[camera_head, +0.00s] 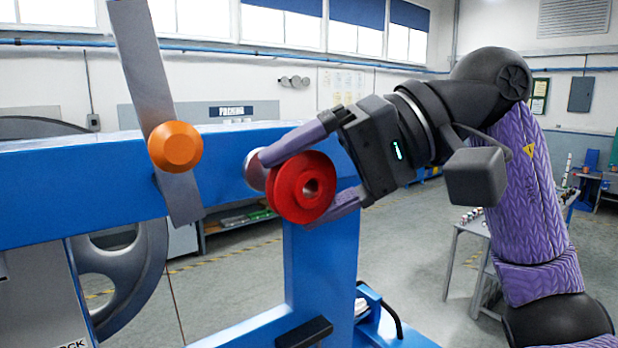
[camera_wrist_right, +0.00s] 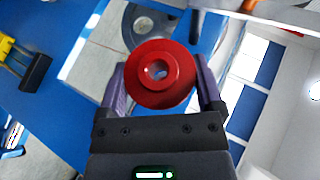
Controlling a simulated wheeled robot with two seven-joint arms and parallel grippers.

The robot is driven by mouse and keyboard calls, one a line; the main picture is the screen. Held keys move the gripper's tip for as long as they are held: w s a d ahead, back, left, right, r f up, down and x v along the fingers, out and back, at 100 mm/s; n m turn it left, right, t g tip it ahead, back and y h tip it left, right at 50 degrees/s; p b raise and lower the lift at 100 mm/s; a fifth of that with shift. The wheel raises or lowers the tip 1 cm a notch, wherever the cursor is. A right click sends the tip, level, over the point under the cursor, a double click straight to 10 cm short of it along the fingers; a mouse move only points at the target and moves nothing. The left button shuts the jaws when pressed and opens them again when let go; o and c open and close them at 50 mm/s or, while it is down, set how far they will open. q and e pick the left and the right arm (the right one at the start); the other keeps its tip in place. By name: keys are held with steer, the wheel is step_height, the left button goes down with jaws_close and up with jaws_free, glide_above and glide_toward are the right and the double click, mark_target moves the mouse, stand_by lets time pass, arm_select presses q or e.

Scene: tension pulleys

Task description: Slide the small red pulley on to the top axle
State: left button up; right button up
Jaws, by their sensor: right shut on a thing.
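The small red pulley (camera_head: 302,188) is a grooved wheel with a round centre hole. My right gripper (camera_head: 288,190) is shut on it, one purple finger above and one below its rim. The right wrist view also shows the pulley (camera_wrist_right: 160,76) between both fingers (camera_wrist_right: 161,88), its hole partly filled by something grey. A silver round part (camera_head: 254,169), which looks like the top axle's end or flange, shows on the blue frame just left of and behind the pulley. The pulley hides most of it, so I cannot tell whether the pulley is around it. My left gripper is out of view.
A grey flat bar with an orange knob (camera_head: 175,146) stands left of the pulley, in front of the blue frame (camera_head: 60,190). A large grey wheel (camera_head: 125,265) is lower left. A table (camera_head: 470,228) stands behind my right arm. Open floor lies between.

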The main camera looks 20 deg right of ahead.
steer(key=shift+w+a+p, duration=0.25)
steer(key=shift+w+p, duration=0.2)
steer(key=shift+w, duration=0.25)
steer(key=shift+w+a+p, duration=0.25)
steer(key=shift+w+p, duration=0.15)
steer(key=shift+w, duration=0.25)
steer(key=shift+w, duration=0.2)
steer(key=shift+w+a+p, duration=0.35)
steer(key=shift+w+p, duration=0.35)
stand_by(0.6)
